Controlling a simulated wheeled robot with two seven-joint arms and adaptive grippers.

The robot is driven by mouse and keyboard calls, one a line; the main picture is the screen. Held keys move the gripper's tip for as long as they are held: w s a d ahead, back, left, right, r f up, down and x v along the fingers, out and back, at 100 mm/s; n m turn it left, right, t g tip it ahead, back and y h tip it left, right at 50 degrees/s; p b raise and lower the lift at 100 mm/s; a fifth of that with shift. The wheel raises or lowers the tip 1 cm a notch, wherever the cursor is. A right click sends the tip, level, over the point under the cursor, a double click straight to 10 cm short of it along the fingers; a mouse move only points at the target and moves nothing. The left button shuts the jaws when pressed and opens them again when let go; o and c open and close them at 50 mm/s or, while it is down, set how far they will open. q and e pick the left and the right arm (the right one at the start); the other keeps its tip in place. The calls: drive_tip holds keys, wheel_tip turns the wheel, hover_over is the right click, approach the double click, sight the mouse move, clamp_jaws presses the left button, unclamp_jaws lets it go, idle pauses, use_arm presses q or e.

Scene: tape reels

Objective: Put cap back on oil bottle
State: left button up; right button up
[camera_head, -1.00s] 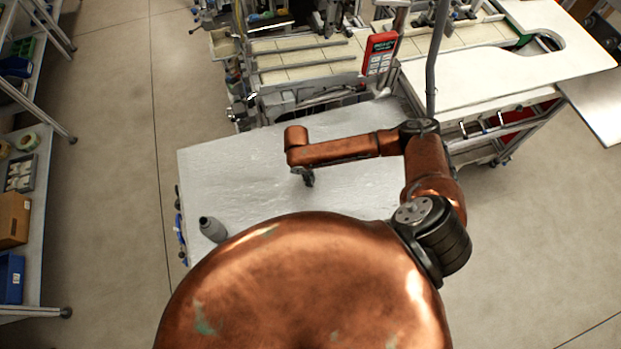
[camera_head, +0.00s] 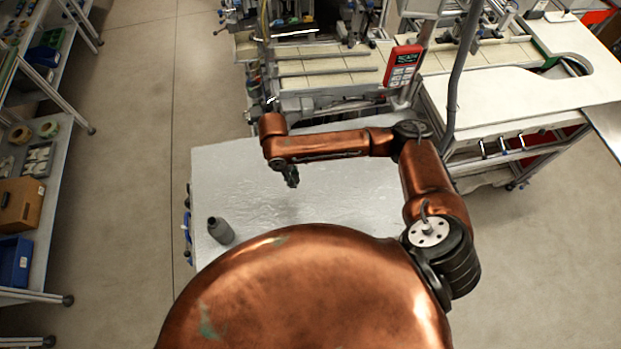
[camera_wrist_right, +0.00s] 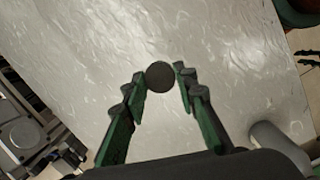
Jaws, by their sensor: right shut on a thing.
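The grey oil bottle (camera_head: 221,231) stands upright near the front left of the white table (camera_head: 330,200), its narrow neck dark on top. My right gripper (camera_head: 292,180) hangs over the table, to the right of the bottle and farther back, apart from it. In the right wrist view the gripper (camera_wrist_right: 160,80) is shut on a dark round cap (camera_wrist_right: 160,77), held between the fingertips above the table surface. The cap is too small to make out in the head view.
A workbench with a red handheld device (camera_head: 403,66) stands behind the table. Shelves with a blue bin (camera_head: 15,262) and a brown box (camera_head: 20,203) are at the left. The table around the gripper is clear.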

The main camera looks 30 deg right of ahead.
sight(296, 181)
use_arm(q)
drive_tip(key=shift+f, duration=0.25)
use_arm(e)
drive_tip(key=a, duration=0.1)
drive_tip(key=a+r, duration=0.1)
drive_tip(key=a, duration=0.1)
drive_tip(key=shift+w+a+r, duration=0.25)
drive_tip(key=shift+w+r, duration=0.05)
drive_tip(key=shift+w, duration=0.1)
